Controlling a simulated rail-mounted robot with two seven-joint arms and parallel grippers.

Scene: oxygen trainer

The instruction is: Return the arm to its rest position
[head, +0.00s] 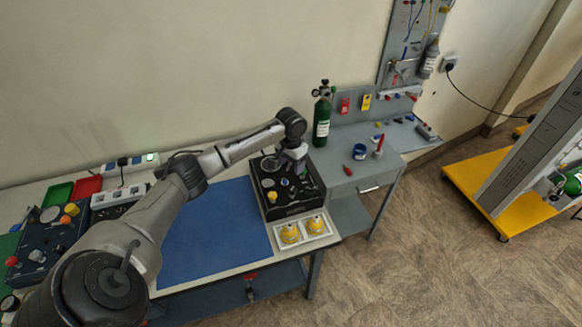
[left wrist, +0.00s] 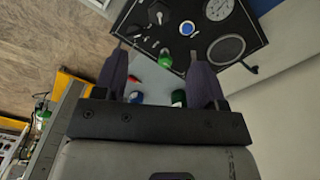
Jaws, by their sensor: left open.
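My left arm reaches in from the left in the head view. Its gripper (head: 291,162) is over the black panel box (head: 283,211) at the right end of the bench. In the left wrist view the two purple-grey fingers (left wrist: 160,65) stand apart, with nothing gripped between them. Beyond them is the black panel (left wrist: 190,22) with round gauges, a blue knob (left wrist: 187,28) and a green knob (left wrist: 165,58). Whether the fingers touch the panel cannot be told. My right gripper is not in view.
A blue mat (head: 215,240) lies left of the box. A white tray (head: 305,235) holds two yellow items. A green cylinder (head: 322,118) stands behind, near the grey side table (head: 345,150). A dark control box (head: 48,240), red tray (head: 87,187) and green tray (head: 57,194) are left.

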